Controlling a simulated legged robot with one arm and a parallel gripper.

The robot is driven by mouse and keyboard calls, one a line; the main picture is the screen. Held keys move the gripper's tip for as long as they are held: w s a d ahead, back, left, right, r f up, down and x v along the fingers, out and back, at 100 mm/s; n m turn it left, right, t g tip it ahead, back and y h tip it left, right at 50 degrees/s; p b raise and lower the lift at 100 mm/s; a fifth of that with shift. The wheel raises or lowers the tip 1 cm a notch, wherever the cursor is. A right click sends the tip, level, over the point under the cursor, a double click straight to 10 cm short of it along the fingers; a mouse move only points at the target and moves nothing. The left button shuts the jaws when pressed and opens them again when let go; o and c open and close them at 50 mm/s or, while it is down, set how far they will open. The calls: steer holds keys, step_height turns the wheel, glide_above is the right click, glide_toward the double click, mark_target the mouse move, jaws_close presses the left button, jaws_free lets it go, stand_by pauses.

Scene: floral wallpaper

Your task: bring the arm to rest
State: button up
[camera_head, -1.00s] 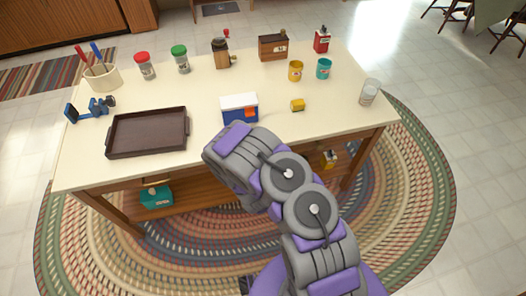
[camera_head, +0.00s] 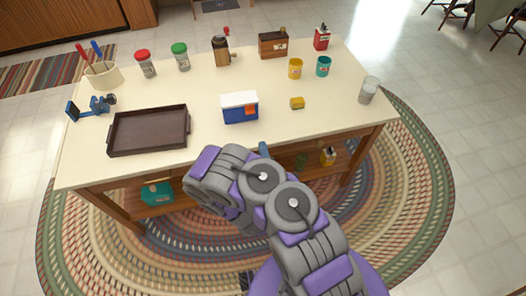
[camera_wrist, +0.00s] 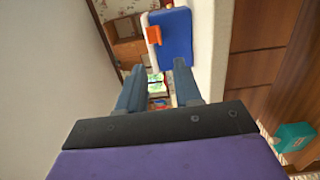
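My arm reaches up from the bottom of the head view, folded at its joints, with its front end low at the table's near edge. My gripper (camera_wrist: 158,85) shows in the wrist view with its two blue-grey fingers apart and nothing held between them. In the head view most of the gripper is hidden behind the arm; only a bluish finger-like tip shows by the table edge. The blue box with a white lid and orange latch (camera_head: 240,108) stands on the table beyond the gripper. It also shows past the fingertips in the wrist view (camera_wrist: 178,40).
A teal box (camera_head: 157,194) is on the shelf below.

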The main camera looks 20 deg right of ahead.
steer(key=shift+d, duration=0.1)
steer(key=w+d+r+m+g+h, duration=0.25)
steer(key=d+m+g+h, duration=0.4)
steer(key=m, duration=0.35)
steer(key=s+a+r+m+g+y, duration=0.3)
steer(key=s+a+r+m+g, duration=0.1)
steer(key=s+r, duration=0.35)
steer(key=s+a+r+m+g+y, duration=0.3)
steer(key=s+a+r+g+y, duration=0.15)
steer(key=s+r, duration=0.35)
steer(key=s+r+g, duration=0.2)
steer(key=s+r, duration=0.3)
steer(key=s, duration=0.6)
steer(key=s+d+r+g, duration=0.1)
steer(key=s+r+g, duration=0.2)
steer(key=s, duration=0.9)
step_height(320, 180, up, 2)
steer(key=shift+d+r+m, duration=0.2)
steer(key=shift+d+m, duration=0.05)
steer(key=shift+m, duration=0.05)
